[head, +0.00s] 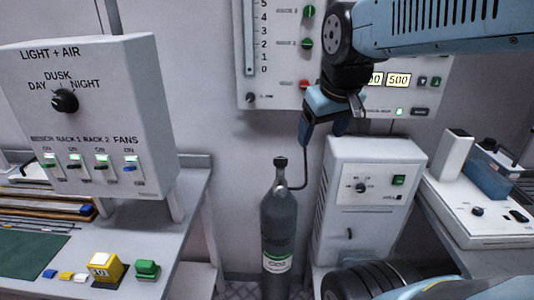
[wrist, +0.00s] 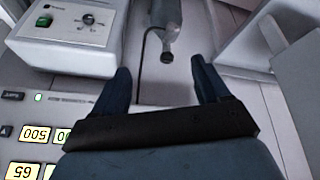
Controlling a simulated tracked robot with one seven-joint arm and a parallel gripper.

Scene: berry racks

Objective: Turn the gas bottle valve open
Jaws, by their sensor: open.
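The gas bottle (head: 278,235) is a dark grey cylinder with a green and white CO2 label, upright on the floor. Its black valve knob (head: 280,162) sits on top, with a hose leading off to the right. My gripper (head: 324,138) is above and to the right of the valve in the head view, apart from it. In the wrist view my gripper (wrist: 165,80) has its two fingers spread with nothing between them. The bottle (wrist: 166,14) and its valve (wrist: 168,57) show beyond the fingertips, upside down.
A white cabinet (head: 362,190) stands right of the bottle. A wall panel (head: 270,85) with dials is behind my arm. A light and air box (head: 90,120) stands over the left bench (head: 165,235). A white device (head: 475,205) sits on the right bench. Bare wall lies behind the bottle.

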